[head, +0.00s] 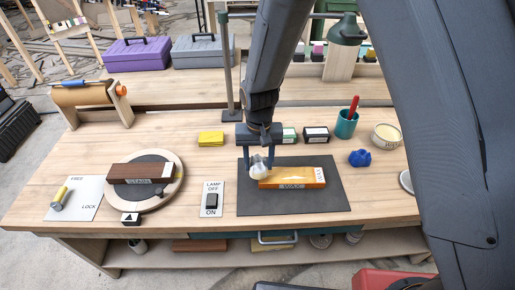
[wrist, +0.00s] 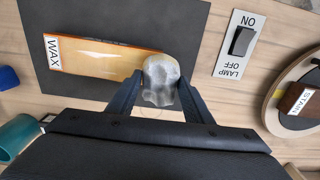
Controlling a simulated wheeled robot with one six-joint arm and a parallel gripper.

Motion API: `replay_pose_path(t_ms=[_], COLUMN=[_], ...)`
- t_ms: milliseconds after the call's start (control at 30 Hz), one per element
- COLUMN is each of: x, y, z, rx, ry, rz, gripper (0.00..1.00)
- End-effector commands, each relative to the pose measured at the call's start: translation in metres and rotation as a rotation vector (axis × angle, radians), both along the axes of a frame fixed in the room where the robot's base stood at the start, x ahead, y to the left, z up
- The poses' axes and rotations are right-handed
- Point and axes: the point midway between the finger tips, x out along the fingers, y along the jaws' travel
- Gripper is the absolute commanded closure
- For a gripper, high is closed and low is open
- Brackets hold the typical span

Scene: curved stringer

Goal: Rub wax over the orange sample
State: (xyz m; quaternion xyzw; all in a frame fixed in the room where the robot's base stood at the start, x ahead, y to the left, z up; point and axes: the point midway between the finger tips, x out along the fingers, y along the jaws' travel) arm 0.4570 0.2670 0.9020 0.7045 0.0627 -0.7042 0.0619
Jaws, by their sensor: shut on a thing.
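The orange sample (head: 305,178) is a flat glossy block with a WAX label, lying on the dark mat (head: 256,201). It also shows in the wrist view (wrist: 100,59). My gripper (head: 260,166) is shut on a pale grey-white crumpled wad (wrist: 161,82), seen between both fingers in the wrist view. The wad is at the sample's left end in the head view and overlaps that end in the wrist view. I cannot tell whether it presses on the surface. An open tin of pale wax (head: 387,135) stands at the back right.
A blue lump (head: 360,158), a teal cup (head: 346,126) with a red handle and a yellow cloth (head: 211,139) stand around the mat. A lamp switch plate (head: 212,199) and a turntable (head: 161,195) with a brown STAIN block (head: 140,172) are on the left.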

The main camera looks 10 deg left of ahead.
Motion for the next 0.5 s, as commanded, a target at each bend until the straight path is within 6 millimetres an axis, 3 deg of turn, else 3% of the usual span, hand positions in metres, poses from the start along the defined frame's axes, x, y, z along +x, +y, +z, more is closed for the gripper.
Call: replay_pose_path(t_ms=[500], x=[0.002], y=[-0.003], z=[0.049], rx=[0.001], ry=[-0.002], rz=[-0.006], gripper=[0.78])
